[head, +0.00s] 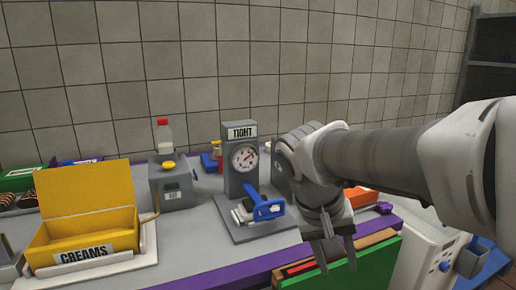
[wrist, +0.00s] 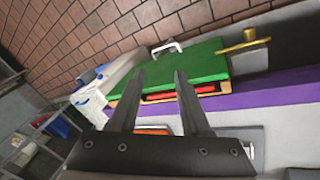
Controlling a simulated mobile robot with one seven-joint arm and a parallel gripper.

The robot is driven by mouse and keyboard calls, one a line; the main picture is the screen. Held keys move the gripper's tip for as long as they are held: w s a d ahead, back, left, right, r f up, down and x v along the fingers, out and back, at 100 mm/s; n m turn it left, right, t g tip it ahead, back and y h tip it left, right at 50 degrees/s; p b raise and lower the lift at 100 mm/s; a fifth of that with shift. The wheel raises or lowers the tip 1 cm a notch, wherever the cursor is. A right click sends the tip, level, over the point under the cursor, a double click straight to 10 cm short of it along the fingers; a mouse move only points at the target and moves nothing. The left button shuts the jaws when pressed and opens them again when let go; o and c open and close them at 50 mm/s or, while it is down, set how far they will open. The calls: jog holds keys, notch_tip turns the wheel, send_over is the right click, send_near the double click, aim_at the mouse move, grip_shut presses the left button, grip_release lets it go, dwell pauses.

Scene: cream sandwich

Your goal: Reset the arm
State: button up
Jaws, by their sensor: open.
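My gripper (head: 334,252) hangs at the end of my arm in the head view, to the right of the grey press with the TIGHT dial. Its two fingers point down and stand apart, with nothing between them. In the wrist view the gripper (wrist: 158,95) shows two dark parallel fingers, open and empty. Beyond them is a green panel (wrist: 200,65) with a white handle.
The press (head: 241,165) has a blue-handled piece (head: 264,209) at its base. A yellow CREAMS box (head: 85,225) stands open at the left. A grey device (head: 172,187) stands between them. A white machine (head: 425,255) is at the right. Dark shelving (head: 490,55) stands at far right.

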jog(key=s+n+t+y, duration=0.2)
jog(key=s+t+y, duration=0.2)
jog(key=s, duration=0.5)
notch_tip(320, 180, up, 20)
jog(key=p, duration=2.1)
jog(key=shift+s+d, duration=0.25)
